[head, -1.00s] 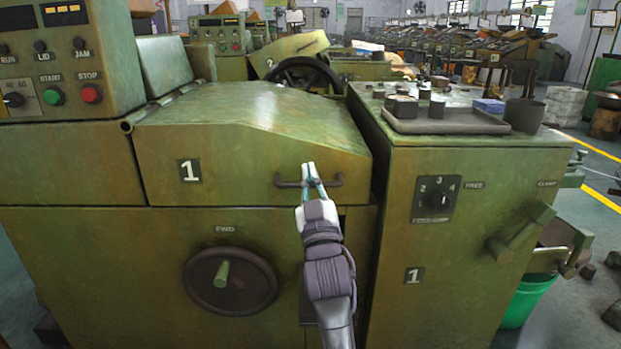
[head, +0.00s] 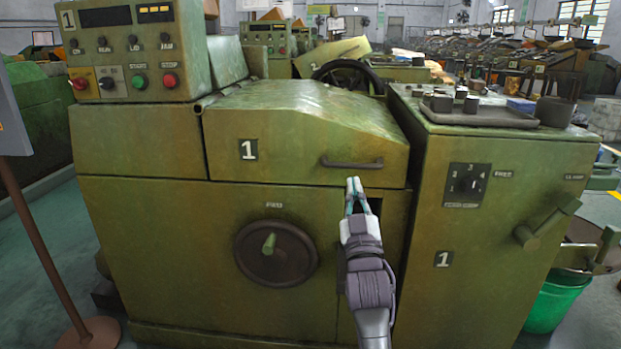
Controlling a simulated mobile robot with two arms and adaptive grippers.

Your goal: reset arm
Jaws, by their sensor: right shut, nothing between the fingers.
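My right gripper (head: 353,184) is in front of the green heading machine (head: 160,225) marked 1, with its fingertips together and nothing between them. Its tips show just below the dark handle (head: 352,163) on the front of the machine's sloped lid (head: 300,130). The lid appears down. I cannot tell the exact gap between the fingertips and the machine front. My right arm comes up from the bottom of the view. My left gripper is not in the view.
A tray (head: 480,117) with dark metal pieces lies on the right cabinet. A lever (head: 547,222) sticks out of the cabinet's front, above a green bucket (head: 557,300). A post on a round base (head: 90,332) stands at the left. Floor shows at the left.

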